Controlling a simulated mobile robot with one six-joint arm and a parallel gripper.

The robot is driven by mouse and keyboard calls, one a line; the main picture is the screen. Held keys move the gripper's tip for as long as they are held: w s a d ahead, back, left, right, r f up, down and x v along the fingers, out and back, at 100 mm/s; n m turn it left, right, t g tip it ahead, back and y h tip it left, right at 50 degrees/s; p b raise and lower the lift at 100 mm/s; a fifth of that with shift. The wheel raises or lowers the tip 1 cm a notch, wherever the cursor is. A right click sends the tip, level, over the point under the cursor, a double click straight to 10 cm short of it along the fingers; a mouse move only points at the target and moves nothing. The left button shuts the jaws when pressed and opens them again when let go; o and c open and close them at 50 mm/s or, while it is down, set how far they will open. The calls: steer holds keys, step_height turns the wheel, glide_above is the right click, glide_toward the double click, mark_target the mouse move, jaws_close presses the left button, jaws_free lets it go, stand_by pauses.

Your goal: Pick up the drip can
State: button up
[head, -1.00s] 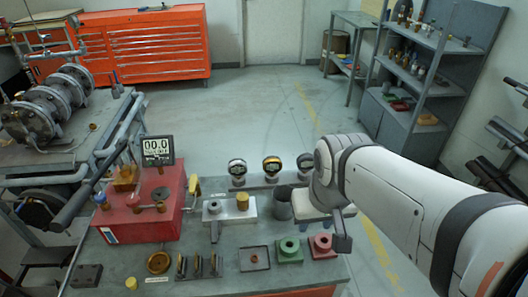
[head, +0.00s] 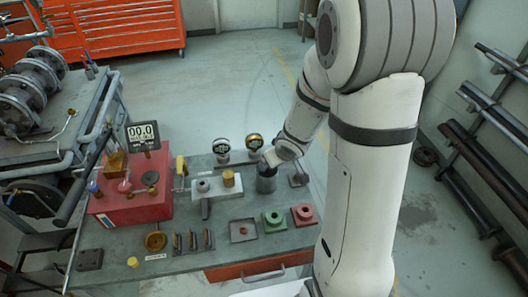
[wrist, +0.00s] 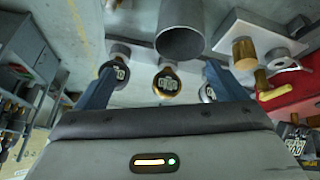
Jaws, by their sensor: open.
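The drip can is a plain grey, open-topped cylinder (head: 267,181) standing upright at the back right of the bench. In the wrist view the can (wrist: 180,32) shows its open mouth at the top, beyond my fingertips and not between them. My gripper (wrist: 160,78) is open and empty, its two blue-grey fingers spread wide. In the head view my gripper (head: 270,157) is just behind the can's rim, and its fingertips are hard to make out there. I cannot tell whether it touches the can.
Dial gauges (head: 221,147) stand behind the can; one gauge (wrist: 166,84) shows between my fingers. A grey block with a brass cylinder (head: 228,177) is left of the can. Green (head: 273,220) and red (head: 303,214) flanged blocks lie in front. A red box (head: 130,198) stands left.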

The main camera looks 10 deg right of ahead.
steer(key=y+p, duration=0.1)
steer(key=y, duration=0.1)
glide_toward(261, 174)
steer(key=shift+n, duration=0.3)
steer(key=b+x, duration=0.1)
steer(key=x, duration=0.5)
steer(key=shift+d+f, duration=0.1)
steer(key=shift+d, duration=0.05)
steer(key=c, duration=1.1)
